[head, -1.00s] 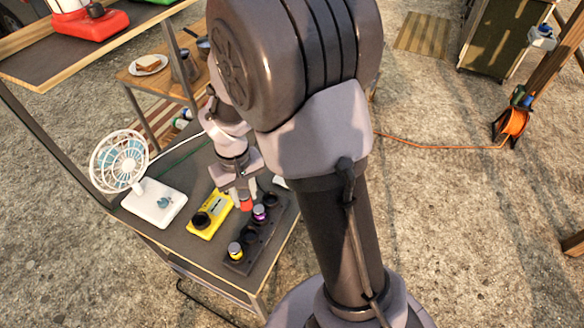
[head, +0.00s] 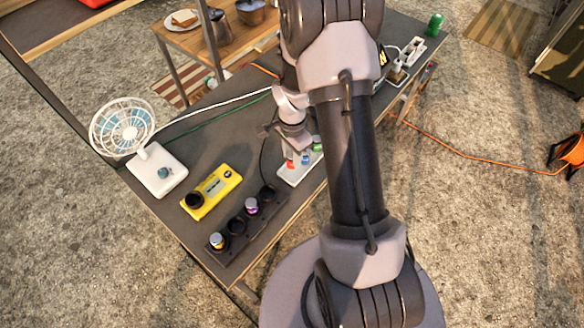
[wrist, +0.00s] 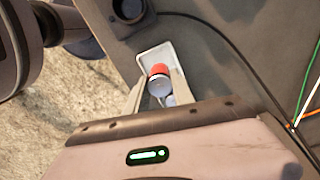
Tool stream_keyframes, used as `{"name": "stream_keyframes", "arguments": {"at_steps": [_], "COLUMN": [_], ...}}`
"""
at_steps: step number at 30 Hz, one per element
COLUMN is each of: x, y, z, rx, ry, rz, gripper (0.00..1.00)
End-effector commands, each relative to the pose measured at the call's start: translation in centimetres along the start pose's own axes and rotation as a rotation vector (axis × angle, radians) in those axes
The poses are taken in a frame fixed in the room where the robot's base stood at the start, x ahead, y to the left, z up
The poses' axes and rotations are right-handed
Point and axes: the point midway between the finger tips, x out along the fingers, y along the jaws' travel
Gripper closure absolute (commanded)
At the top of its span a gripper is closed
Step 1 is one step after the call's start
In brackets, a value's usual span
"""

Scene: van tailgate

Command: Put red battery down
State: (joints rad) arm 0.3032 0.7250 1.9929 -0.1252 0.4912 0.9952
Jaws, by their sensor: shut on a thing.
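My gripper (wrist: 160,84) is shut on the red battery (wrist: 160,72), a short cylinder with a red band and a grey end. In the head view my gripper points down at a white tray (head: 289,180), with red showing under it. In the wrist view the battery is over the tray (wrist: 150,52); I cannot tell whether it touches it. Blue (head: 305,159) and green (head: 317,143) pieces show at the tray, partly hidden by my arm. A black rack (head: 236,228) holds a yellow-banded battery (head: 217,241) and a purple-banded battery (head: 251,206).
A yellow device (head: 218,190) with a dark round socket lies beside the rack. A white fan (head: 158,172) stands at the left. A power strip (head: 410,52) and a green can (head: 434,25) are at the far end. Cables cross the table behind the tray.

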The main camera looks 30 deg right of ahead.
Motion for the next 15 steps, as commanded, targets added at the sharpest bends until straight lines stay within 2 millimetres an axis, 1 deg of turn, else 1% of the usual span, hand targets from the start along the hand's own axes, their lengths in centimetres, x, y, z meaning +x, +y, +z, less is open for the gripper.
{"name": "stream_keyframes", "arguments": {"at_steps": [1,5,8,9,15], "x": [1.0,2.9,4.8,5.1,4.8], "y": [0.0,0.0,0.0,0.0,-0.1], "z": [0.0,0.0,0.0,0.0,0.0], "rx": [0.0,0.0,-0.001,-0.001,-0.002], "ry": [0.0,-0.001,-0.001,0.0,0.0], "rz": [0.001,0.001,0.001,0.0,-0.001], "gripper": [1.0,1.0,1.0,1.0,1.0]}}
